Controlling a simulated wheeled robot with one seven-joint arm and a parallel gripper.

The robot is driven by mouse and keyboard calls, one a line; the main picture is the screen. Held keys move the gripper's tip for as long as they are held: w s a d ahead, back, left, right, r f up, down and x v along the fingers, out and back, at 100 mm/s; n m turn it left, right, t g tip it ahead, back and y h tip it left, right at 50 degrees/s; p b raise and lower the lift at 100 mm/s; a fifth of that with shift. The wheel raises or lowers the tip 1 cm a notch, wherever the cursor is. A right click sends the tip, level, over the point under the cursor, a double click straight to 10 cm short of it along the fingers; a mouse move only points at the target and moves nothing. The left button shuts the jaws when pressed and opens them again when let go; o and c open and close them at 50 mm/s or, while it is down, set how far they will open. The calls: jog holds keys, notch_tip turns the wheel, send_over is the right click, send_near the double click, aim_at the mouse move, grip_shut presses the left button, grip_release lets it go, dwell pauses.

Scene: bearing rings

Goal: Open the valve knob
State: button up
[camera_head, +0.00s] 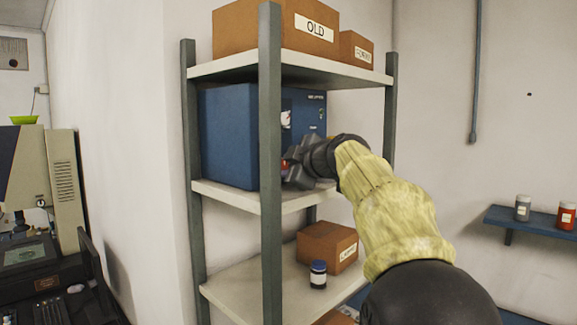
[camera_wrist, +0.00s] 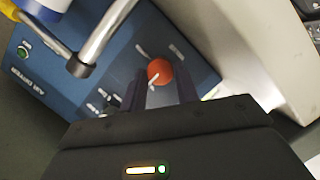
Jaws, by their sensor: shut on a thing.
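The valve knob (camera_wrist: 159,71) is a round orange-red knob with a white mark, on the front panel of a blue machine (camera_wrist: 60,75). In the wrist view my gripper (camera_wrist: 160,85) has its dark fingers on either side of the knob, shut on it. In the head view the blue machine (camera_head: 228,135) stands on the middle shelf. My gripper (camera_head: 296,168) reaches its front from the right, with a small bit of red showing at the fingers. My arm and gripper hide part of the machine's front.
A grey shelf post (camera_head: 270,150) stands in front of the machine. A metal pipe (camera_wrist: 108,35) and a green button (camera_wrist: 23,51) lie close to my gripper in the wrist view. Boxes (camera_head: 327,247) and a dark jar (camera_head: 318,274) sit on the lower shelf.

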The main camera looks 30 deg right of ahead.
jog(key=shift+m, duration=0.3)
jog(key=m+g+y, duration=0.1)
jog(key=m, duration=0.1)
jog(key=shift+w+d+r+m, duration=0.1)
jog(key=shift+m, duration=0.2)
jog(key=m+g+y, duration=0.1)
jog(key=m+y, duration=0.1)
jog(key=m, duration=0.1)
jog(key=shift+d+r+p, duration=0.1)
jog(key=shift+d+p, duration=0.05)
jog(key=shift+p, duration=0.15)
jog(key=m+y, duration=0.2)
jog(key=m, duration=0.1)
jog(key=shift+w+d+m+g+p, duration=0.1)
jog(key=shift+d+m+g+p, duration=0.1)
jog(key=shift+m+g+p, duration=0.15)
jog(key=shift+d+m+y, duration=0.1)
jog(key=shift+m+y, duration=0.8)
jog(key=shift+m, duration=0.75)
jog(key=o, duration=1)
jog(key=shift+w, duration=0.15)
